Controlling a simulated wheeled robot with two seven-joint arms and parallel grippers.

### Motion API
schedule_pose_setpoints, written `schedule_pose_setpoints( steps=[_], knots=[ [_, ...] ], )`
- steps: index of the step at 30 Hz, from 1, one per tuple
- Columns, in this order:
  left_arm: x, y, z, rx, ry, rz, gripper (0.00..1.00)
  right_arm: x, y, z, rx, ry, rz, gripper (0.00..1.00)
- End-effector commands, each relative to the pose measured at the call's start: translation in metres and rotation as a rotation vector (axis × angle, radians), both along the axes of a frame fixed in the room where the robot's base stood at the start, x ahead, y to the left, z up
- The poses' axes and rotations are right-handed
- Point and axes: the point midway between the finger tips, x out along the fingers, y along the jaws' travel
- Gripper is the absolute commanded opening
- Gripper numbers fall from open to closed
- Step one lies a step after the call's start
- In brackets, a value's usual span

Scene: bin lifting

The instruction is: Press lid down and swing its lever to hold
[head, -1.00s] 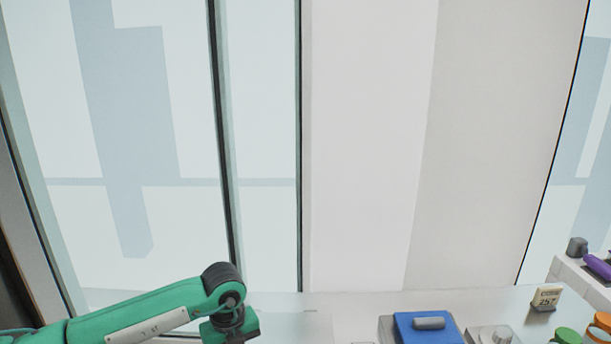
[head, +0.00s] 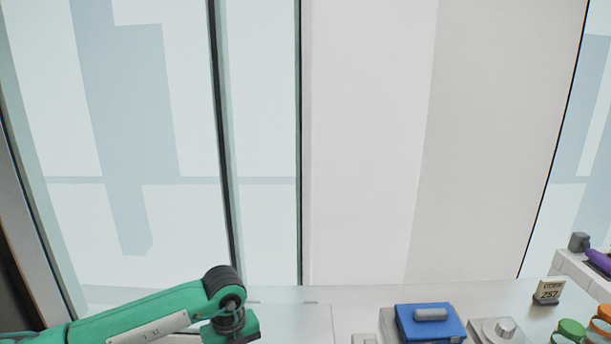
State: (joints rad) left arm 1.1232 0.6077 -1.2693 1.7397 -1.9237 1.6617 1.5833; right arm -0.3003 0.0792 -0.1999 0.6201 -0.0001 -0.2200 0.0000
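A blue lid (head: 445,325) with a grey rounded handle or lever (head: 431,314) on top sits on a light base at the bottom of the head view, right of centre. Its lower part is cut off by the frame edge. My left arm comes in from the left, green, and bends downward at a dark joint; its gripper is below the frame. My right arm and gripper do not show.
A grey plate with a round knob (head: 505,327) is right of the lid. Green-lidded (head: 570,330) and orange-lidded (head: 602,314) jars stand at the right edge.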

Motion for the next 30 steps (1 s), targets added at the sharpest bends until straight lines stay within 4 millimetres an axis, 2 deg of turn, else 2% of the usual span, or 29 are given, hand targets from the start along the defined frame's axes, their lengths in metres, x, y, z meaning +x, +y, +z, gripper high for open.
schedule_pose_setpoints(
  steps=[1,24,26,30],
  knots=[
    [0.0004,0.0006,-0.0049,0.001,0.0,0.001,0.0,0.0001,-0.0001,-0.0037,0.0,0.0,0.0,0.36],
    [0.0001,0.0006,-0.0069,0.002,0.001,0.001,0.0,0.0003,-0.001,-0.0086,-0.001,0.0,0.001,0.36],
    [0.0,0.0007,-0.0071,0.002,0.001,0.001,0.0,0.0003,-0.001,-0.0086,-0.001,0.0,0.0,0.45],
    [-0.0002,0.0007,-0.0076,0.003,0.001,0.001,0.0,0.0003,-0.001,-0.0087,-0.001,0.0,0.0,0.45]
  ],
)
